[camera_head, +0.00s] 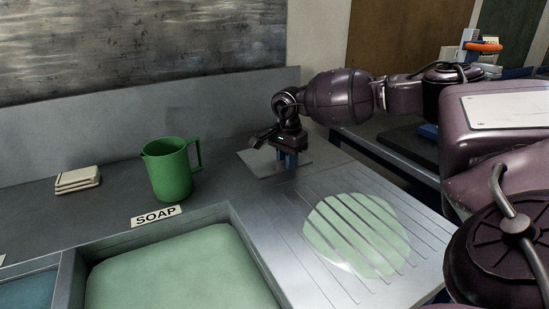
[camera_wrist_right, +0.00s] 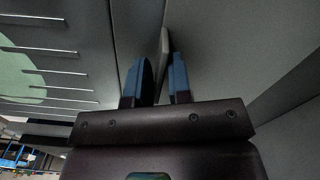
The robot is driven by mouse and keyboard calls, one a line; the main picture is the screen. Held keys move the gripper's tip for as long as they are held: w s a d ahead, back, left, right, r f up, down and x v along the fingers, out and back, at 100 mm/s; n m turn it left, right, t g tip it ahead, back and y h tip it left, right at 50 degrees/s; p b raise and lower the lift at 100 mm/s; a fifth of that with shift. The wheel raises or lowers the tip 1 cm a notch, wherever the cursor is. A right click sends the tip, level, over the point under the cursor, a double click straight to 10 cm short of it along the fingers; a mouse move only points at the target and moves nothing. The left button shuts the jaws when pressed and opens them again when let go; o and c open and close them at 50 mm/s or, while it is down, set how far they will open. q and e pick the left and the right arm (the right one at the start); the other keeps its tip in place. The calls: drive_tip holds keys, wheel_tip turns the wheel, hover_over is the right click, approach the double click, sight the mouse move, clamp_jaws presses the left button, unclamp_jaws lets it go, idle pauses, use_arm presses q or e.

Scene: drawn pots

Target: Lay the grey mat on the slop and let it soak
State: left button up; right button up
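The slop (camera_head: 357,234) is a pale green round puddle on the ribbed draining board; its edge shows at the left of the right wrist view (camera_wrist_right: 18,78). A flat grey square, apparently the mat (camera_head: 258,164), lies on the counter behind the board. My right gripper (camera_head: 288,158) points down over this square. Its blue fingers (camera_wrist_right: 160,78) stand apart, with a thin light grey piece (camera_wrist_right: 164,50) between them, close to the right finger. A gap shows beside the left finger. I cannot tell whether this piece is part of the mat. My left gripper is not in view.
A green jug (camera_head: 170,172) stands on the counter behind a SOAP label (camera_head: 156,216). A stack of pale pads (camera_head: 78,180) lies farther left. A basin of green liquid (camera_head: 180,275) is beside the draining board (camera_head: 290,240). A wall rises behind the counter.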

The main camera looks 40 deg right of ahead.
clamp_jaws()
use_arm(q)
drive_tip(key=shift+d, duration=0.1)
use_arm(e)
drive_tip(key=shift+r, duration=0.15)
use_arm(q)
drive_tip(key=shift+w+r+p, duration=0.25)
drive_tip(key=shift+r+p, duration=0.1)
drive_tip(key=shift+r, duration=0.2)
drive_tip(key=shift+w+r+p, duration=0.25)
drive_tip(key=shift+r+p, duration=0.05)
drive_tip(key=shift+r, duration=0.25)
use_arm(e)
drive_tip(key=shift+r, duration=1.9)
